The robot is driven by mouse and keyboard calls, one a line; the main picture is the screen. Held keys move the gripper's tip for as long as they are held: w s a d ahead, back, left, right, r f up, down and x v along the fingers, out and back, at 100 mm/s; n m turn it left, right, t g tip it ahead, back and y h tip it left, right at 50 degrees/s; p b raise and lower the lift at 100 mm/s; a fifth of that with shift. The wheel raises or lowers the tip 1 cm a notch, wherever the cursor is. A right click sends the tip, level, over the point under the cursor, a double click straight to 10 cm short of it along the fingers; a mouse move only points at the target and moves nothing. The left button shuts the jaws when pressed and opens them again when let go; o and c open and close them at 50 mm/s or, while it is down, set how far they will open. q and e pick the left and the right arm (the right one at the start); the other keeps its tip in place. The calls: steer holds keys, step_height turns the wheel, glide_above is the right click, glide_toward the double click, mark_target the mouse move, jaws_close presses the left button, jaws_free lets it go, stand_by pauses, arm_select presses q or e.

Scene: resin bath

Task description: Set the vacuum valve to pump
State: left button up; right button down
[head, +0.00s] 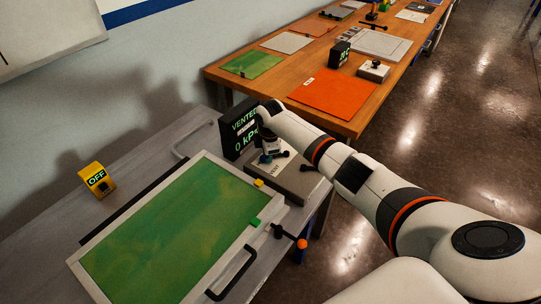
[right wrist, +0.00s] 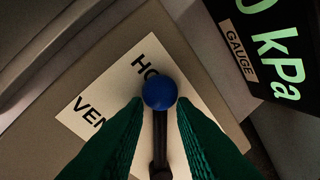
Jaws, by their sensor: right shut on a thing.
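The vacuum valve is a black lever (right wrist: 160,135) with a blue ball knob (right wrist: 159,92), over a grey box (head: 300,178) with a white label plate (right wrist: 95,105). In the right wrist view the knob lies over the label starting "HO"; the label starting "VEN" is to its left. My right gripper (right wrist: 160,108) is shut on the lever's knob, one green finger on each side. In the head view this gripper (head: 267,156) partly hides the valve. The gauge (head: 241,130) behind it reads "VENTED" and 0 kPa. My left gripper is not in view.
A white-framed green panel (head: 75,262) with a black handle (head: 232,274) lies on the grey table, left of the valve box. An orange-knobbed lever (head: 290,238) stands at its right corner. A yellow box (head: 97,179) reads "OFF". A wooden table (head: 350,124) stands behind.

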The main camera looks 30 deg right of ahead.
steer(key=shift+w+d+m+b, duration=0.1)
steer(key=shift+w+m+b, duration=0.2)
steer(key=shift+w+m, duration=0.45)
steer(key=m+b, duration=0.1)
steer(key=w+m, duration=0.1)
steer(key=m, duration=0.1)
steer(key=shift+w+d+f+h+b, duration=0.1)
steer(key=shift+d+h+b, duration=0.25)
steer(key=shift+d+h, duration=0.05)
steer(key=m+b, duration=0.1)
steer(key=w+d+m+g+b, duration=0.1)
steer(key=m+b, duration=0.1)
steer(key=shift+w+d+f+b, duration=0.1)
steer(key=shift+w+d+b, duration=0.1)
steer(key=shift+b, duration=0.1)
steer(key=shift+w+d+m+h+b, duration=0.2)
steer(key=shift+d+m+h+b, duration=0.15)
steer(key=shift+m+b, duration=0.65)
steer(key=shift+w+d+r+m+b, duration=0.1)
steer(key=shift+d+r+m+b, duration=0.15)
steer(key=shift+m+b, duration=0.15)
steer(key=c, duration=1.5)
jaws_free()
